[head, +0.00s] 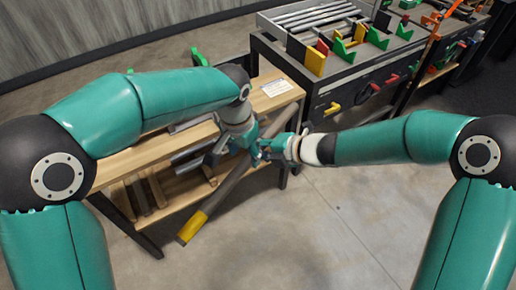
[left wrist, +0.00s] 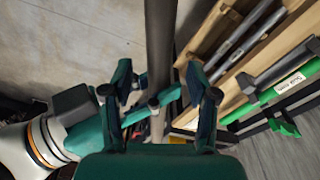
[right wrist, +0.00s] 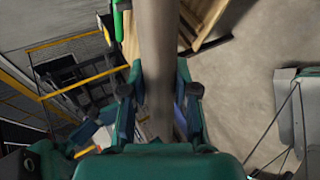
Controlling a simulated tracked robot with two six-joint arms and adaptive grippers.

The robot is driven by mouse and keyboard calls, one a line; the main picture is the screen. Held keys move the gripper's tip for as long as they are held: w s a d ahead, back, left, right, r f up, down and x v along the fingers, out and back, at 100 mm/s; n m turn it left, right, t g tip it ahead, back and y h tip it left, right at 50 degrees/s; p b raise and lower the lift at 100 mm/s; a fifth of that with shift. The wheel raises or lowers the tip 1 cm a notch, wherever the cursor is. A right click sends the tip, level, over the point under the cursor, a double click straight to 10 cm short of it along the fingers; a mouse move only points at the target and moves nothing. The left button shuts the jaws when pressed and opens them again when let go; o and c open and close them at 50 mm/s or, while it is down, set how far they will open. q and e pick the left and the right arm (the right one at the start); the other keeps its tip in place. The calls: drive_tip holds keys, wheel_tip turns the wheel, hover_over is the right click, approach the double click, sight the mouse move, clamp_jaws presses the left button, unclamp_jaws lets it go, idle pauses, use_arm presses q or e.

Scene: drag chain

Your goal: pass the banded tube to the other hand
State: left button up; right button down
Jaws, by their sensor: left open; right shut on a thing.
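The banded tube (head: 222,192) is a long dark grey-brown bar with a yellow band at its lower end. It slants in the air in front of the wooden bench in the head view. My right gripper (head: 268,150) is shut on the tube near its upper part; the tube (right wrist: 157,70) runs between its fingers in the right wrist view. My left gripper (left wrist: 160,90) is open, with the tube (left wrist: 160,40) passing between its spread fingers in the left wrist view. Both grippers are close together.
The wooden bench (head: 160,155) has grey bars on it and a lower shelf with wooden pieces. A grey workstation (head: 340,75) with coloured holders and rods stands behind it on the right. The concrete floor (head: 330,230) in front is clear.

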sight(243, 163)
use_arm(q)
wheel_tip(243, 163, up, 8)
use_arm(e)
drive_tip(key=shift+r, duration=0.1)
use_arm(q)
drive_tip(key=w+a+f+n+t+h, duration=0.1)
drive_tip(key=w+a+f+t, duration=0.1)
drive_tip(key=w+f, duration=0.45)
drive_tip(key=w+a+f+n+t+h, duration=0.1)
drive_tip(key=w+a+f+h, duration=0.15)
drive_tip(key=f, duration=0.75)
drive_tip(key=s+a+f+n+g, duration=0.2)
drive_tip(key=s+a+f+n, duration=0.15)
drive_tip(key=s+f, duration=1.15)
drive_tip(key=s+f+n, duration=0.2)
drive_tip(key=s+f, duration=0.1)
drive_tip(key=s, duration=0.3)
drive_tip(key=s+a+f+n+g, duration=0.1)
drive_tip(key=s+f, duration=0.1)
drive_tip(key=s, duration=0.5)
drive_tip(key=shift+s+a+f+n+g, duration=0.2)
drive_tip(key=shift+a+f+n+g, duration=0.1)
drive_tip(key=shift+f+n, duration=0.1)
use_arm(e)
drive_tip(key=shift+a, duration=0.1)
